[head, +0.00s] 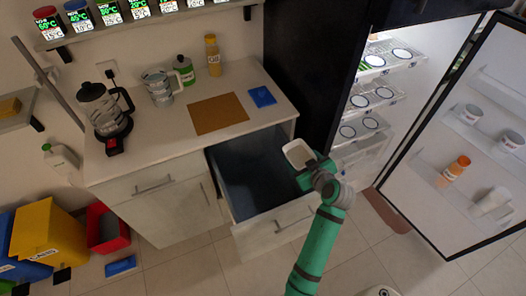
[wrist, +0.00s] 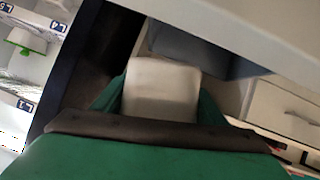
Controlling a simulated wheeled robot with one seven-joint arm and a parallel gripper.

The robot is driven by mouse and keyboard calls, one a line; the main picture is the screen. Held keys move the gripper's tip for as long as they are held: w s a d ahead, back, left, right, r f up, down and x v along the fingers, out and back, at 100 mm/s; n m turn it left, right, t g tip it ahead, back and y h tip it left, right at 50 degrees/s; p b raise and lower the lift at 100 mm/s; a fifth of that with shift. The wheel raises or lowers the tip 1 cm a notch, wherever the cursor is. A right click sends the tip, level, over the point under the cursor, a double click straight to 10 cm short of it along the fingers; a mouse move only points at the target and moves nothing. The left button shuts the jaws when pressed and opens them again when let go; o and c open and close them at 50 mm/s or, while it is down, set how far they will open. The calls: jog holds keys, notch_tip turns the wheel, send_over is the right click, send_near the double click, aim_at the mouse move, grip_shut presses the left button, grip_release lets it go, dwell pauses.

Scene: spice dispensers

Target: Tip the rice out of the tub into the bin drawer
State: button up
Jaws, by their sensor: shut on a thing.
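The tub (head: 296,151) is small and white, and my gripper (head: 307,168) is shut on it. In the wrist view the pale tub (wrist: 162,82) sits between my green fingers. The bin drawer (head: 238,178) is pulled out below the counter, with a dark blue-grey inside. The tub is at the drawer's right side in the head view, above its rim as far as I can tell. The drawer also shows behind the tub in the wrist view (wrist: 190,48). I cannot make out rice in the tub or the drawer, nor the tub's exact tilt.
The counter (head: 165,145) above the drawer holds a kettle (head: 103,108), a jug (head: 158,88), bottles, a brown board (head: 218,113) and a blue cloth (head: 262,97). An open fridge with its door (head: 470,140) swung out is close on the right. Coloured bins (head: 48,235) stand at lower left.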

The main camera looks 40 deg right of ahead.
aim_at(287, 148)
jog(key=shift+w+a+r+n+g+h+p, duration=0.4)
jog(key=shift+w+a+r+n+g+h, duration=0.5)
jog(key=shift+w+a+r+n+g, duration=0.4)
jog(key=shift+w+a+r+p, duration=0.15)
jog(key=shift+r+p, duration=0.15)
jog(key=shift+r, duration=0.1)
jog(key=shift+w+r, duration=0.1)
jog(key=shift+r, duration=0.05)
jog(key=shift+a+h, duration=0.2)
jog(key=shift+h, duration=0.1)
jog(key=shift+r+n+g+p, duration=0.2)
jog(key=shift+n+g+p, duration=0.1)
jog(key=shift+p, duration=0.1)
jog(key=shift+w+a+r+n+g+h+p, duration=0.15)
jog(key=shift+r+n+g+h+p, duration=0.15)
jog(key=shift+r+h+p, duration=0.1)
jog(key=shift+w+a+r+n+g+h+p, duration=0.1)
jog(key=shift+w+r+n+g+h+p, duration=0.1)
jog(key=shift+r+n+h+p, duration=0.15)
jog(key=shift+w+a+r+n+g+h+p, duration=0.35)
jog(key=shift+r+n+g+h+p, duration=0.3)
jog(key=shift+p, duration=0.55)
dwell(0.8)
jog(key=shift+w+a+r+n+g+h+p, duration=0.3)
jog(key=shift+w+a+n+h, duration=0.2)
jog(key=shift+w+a+h, duration=0.25)
dwell(0.7)
